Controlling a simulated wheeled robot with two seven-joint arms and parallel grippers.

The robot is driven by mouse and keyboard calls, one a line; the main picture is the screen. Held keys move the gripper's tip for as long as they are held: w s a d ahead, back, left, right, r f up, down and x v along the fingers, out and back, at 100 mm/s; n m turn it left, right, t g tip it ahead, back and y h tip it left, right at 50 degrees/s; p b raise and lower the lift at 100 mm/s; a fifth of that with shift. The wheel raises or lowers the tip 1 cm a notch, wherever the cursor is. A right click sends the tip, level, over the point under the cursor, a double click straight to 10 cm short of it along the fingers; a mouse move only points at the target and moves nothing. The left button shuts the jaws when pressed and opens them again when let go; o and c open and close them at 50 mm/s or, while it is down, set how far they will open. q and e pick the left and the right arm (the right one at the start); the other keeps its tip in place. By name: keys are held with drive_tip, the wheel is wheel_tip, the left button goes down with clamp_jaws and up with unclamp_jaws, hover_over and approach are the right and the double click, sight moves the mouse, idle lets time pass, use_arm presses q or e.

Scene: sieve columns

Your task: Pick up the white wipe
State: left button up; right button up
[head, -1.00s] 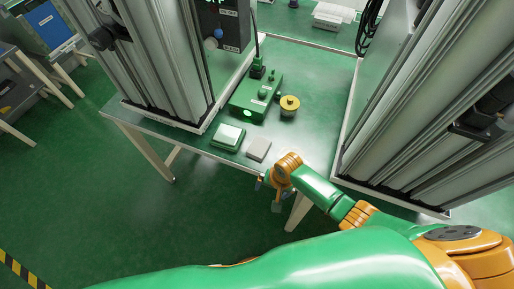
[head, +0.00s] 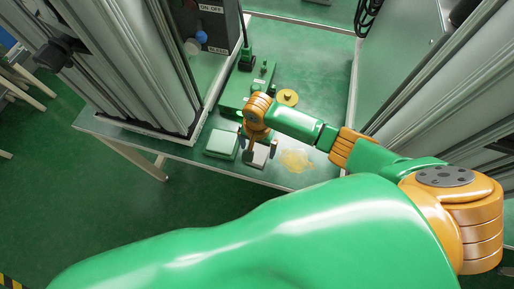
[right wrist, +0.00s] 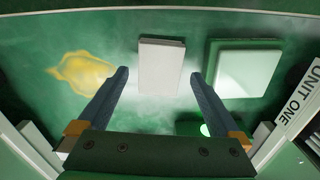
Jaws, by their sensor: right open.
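The white wipe (head: 259,159) is a small pale rectangular pad lying flat near the front edge of the green table (head: 185,152). It also shows in the right wrist view (right wrist: 161,66), between and a little ahead of my fingertips. My right gripper (head: 260,148) is open above the wipe, one finger to each side, and holds nothing. In the right wrist view, a gap shows between the wipe and each finger (right wrist: 159,76). My left gripper is out of view.
A green box with a pale top (head: 221,143) stands close beside the wipe. A yellow spill (head: 297,161) lies on its other side. Behind are a green device (head: 236,94) and a brass round piece (head: 287,98). Tall metal-framed columns (head: 130,60) flank the table.

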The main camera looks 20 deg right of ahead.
sight(258, 153)
drive_tip(key=f, duration=0.2)
drive_tip(key=shift+s+f+b, duration=0.2)
drive_tip(key=shift+f+b, duration=0.1)
drive_tip(key=shift+f, duration=0.1)
drive_tip(key=shift+w+f, duration=0.2)
drive_tip(key=shift+w, duration=0.15)
drive_tip(key=shift+s+r, duration=0.1)
drive_tip(key=shift+s, duration=0.05)
drive_tip(key=c, duration=1.2)
drive_tip(key=shift+r, duration=0.1)
wheel_tip(258, 153, up, 4)
drive_tip(key=p, duration=0.5)
drive_tip(key=s+r+p, duration=0.1)
drive_tip(key=p, duration=0.1)
drive_tip(key=s+r+p, duration=0.1)
drive_tip(key=r+p, duration=0.1)
drive_tip(key=p, duration=0.1)
drive_tip(key=shift+s+a+r, duration=0.3)
drive_tip(key=shift+s+a, duration=0.05)
drive_tip(key=s+r, duration=0.1)
drive_tip(key=s, duration=0.2)
drive_tip(key=s+a+r, duration=0.1)
drive_tip(key=s+r, duration=0.1)
drive_tip(key=s, duration=0.2)
drive_tip(key=s+a+r+b, duration=0.1)
drive_tip(key=s+r, duration=0.1)
drive_tip(key=s, duration=0.2)
drive_tip(key=shift+a+r, duration=0.1)
drive_tip(key=shift+a, duration=0.05)
